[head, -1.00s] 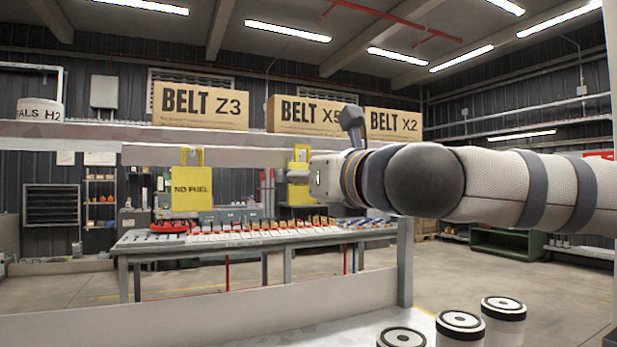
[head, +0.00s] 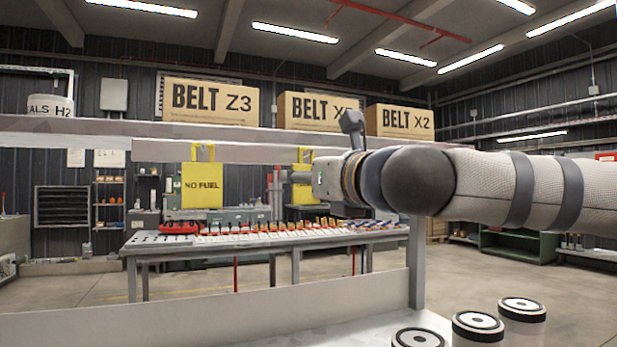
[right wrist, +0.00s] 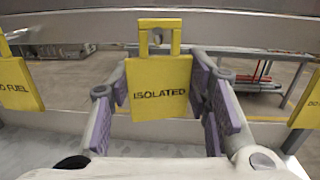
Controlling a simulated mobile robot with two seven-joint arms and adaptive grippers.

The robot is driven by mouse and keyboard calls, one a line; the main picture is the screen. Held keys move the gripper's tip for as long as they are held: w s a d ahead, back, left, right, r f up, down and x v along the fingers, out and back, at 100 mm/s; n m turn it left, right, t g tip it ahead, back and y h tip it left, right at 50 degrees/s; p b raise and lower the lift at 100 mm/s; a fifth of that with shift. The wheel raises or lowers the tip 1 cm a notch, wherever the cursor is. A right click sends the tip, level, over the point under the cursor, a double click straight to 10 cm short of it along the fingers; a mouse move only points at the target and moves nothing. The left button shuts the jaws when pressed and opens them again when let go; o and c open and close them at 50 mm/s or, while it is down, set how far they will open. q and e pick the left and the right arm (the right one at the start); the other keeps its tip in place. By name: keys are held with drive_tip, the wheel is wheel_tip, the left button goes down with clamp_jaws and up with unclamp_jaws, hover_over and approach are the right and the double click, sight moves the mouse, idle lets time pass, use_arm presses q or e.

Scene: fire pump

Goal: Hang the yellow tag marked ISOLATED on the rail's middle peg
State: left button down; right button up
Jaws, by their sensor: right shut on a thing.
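The yellow tag marked ISOLATED (right wrist: 160,88) is upright between the fingers of my right gripper (right wrist: 162,95), which is shut on it. In the head view this tag (head: 303,188) is partly hidden by my gripper and its lettering does not show. Its square top loop is in front of the pale rail (head: 250,151), and a small rounded shape shows inside the loop in the right wrist view. I cannot tell whether the loop rests on a peg. The yellow NO FUEL tag (head: 202,186) hangs from the rail to the left. My left gripper is not in view.
Another yellow tag (right wrist: 308,103) shows at the right edge of the right wrist view, cut off. Cardboard belt boxes (head: 212,102) stand above the rail. A long table (head: 265,241) with small items is behind. Black-and-white cylinders (head: 478,325) stand at the lower right.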

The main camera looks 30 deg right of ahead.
drive_tip(key=o, duration=1.4)
drive_tip(key=s, duration=1.2)
drive_tip(key=shift+d+f, duration=0.2)
drive_tip(key=shift+f, duration=0.05)
